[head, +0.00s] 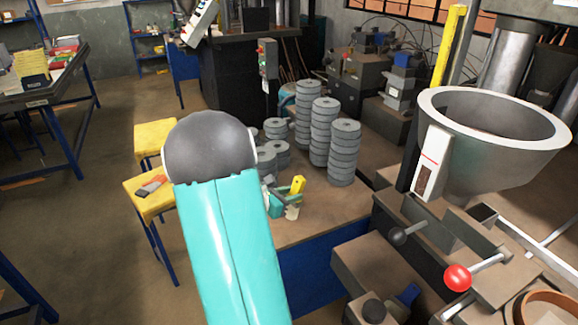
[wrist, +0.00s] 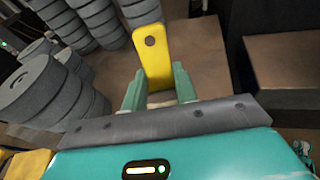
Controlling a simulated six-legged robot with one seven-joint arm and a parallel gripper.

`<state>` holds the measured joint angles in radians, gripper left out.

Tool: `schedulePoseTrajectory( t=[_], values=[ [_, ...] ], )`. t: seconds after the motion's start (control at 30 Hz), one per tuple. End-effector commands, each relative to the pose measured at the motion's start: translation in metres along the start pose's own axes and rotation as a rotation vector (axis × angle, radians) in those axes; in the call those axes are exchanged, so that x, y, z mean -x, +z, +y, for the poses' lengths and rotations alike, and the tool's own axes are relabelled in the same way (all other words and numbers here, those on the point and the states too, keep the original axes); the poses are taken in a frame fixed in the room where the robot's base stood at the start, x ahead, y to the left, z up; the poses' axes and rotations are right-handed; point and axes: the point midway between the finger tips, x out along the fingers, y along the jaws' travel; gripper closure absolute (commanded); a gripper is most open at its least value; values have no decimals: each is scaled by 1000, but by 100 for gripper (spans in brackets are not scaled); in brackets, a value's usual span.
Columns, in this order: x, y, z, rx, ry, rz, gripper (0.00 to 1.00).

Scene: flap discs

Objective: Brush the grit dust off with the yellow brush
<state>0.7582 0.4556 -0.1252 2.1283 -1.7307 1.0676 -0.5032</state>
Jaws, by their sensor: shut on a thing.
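The yellow brush shows in the wrist view as a flat yellow handle (wrist: 152,52) with a hole near its end. It stands up between the two green fingers of my gripper (wrist: 158,88), which is shut on it. In the head view the yellow handle (head: 298,185) shows above the table beside my gripper (head: 283,200), just past my teal arm. Pale bristles seem to show below the handle, but they are small. Grit dust cannot be made out on the brown table top (head: 325,212).
Stacks of grey discs (head: 344,150) stand behind my gripper on the table. A large grey hopper (head: 490,135) and a machine with a red-knobbed lever (head: 458,277) are at right. Yellow stools (head: 150,205) stand at left. The table's front part is clear.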

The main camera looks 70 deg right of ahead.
Motion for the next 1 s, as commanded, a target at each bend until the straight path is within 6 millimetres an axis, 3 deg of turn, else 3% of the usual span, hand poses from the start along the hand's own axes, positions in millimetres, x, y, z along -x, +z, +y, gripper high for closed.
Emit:
schedulePoseTrajectory(
  t=[0.03,0.7,1.0],
  values=[
    [4,13,2,-6,1,-2,94],
    [29,62,16,-2,2,-1,94],
    [31,69,17,0,1,0,94]
  ],
)
